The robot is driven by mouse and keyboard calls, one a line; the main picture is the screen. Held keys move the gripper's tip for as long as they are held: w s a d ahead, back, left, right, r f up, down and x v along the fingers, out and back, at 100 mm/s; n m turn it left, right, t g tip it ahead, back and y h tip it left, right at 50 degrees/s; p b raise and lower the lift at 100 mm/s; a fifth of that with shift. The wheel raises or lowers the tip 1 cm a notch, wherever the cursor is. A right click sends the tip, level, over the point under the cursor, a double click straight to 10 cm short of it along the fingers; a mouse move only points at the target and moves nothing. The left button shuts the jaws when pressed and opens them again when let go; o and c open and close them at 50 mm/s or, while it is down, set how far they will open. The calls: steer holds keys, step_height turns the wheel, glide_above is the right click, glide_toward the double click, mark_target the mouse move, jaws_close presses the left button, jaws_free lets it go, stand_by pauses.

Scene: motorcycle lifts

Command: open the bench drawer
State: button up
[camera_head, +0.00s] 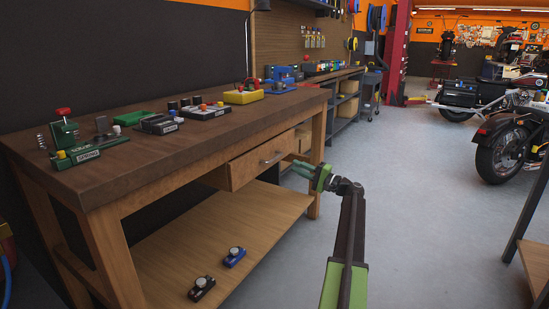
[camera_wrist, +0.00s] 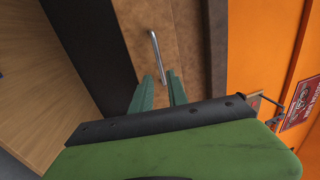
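The wooden bench (camera_head: 190,140) stands at the left in the head view. Its drawer (camera_head: 247,172) sits under the top and stands a little forward of the frame, with part of its left side showing. A grey metal bar handle (camera_head: 272,158) is on the drawer front. My gripper (camera_head: 294,166) is just right of the handle, with its green fingers pointing toward the drawer. In the wrist view the fingers (camera_wrist: 160,77) are apart, and the handle (camera_wrist: 155,50) lies ahead, its near end showing between the fingertips. I cannot tell whether they touch it.
A lower shelf (camera_head: 180,240) holds a blue device (camera_head: 234,257) and a black one (camera_head: 201,288). Several tools and trays stand on the bench top. Motorcycles (camera_head: 508,145) stand at the right. The grey floor (camera_head: 410,200) between is clear.

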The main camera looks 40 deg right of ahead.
mark_target(276, 157)
steer(key=p+x, duration=0.1)
steer(key=x, duration=1)
steer(key=shift+a+p, duration=0.1)
steer(key=shift+p, duration=0.2)
jaws_close()
stand_by(0.7)
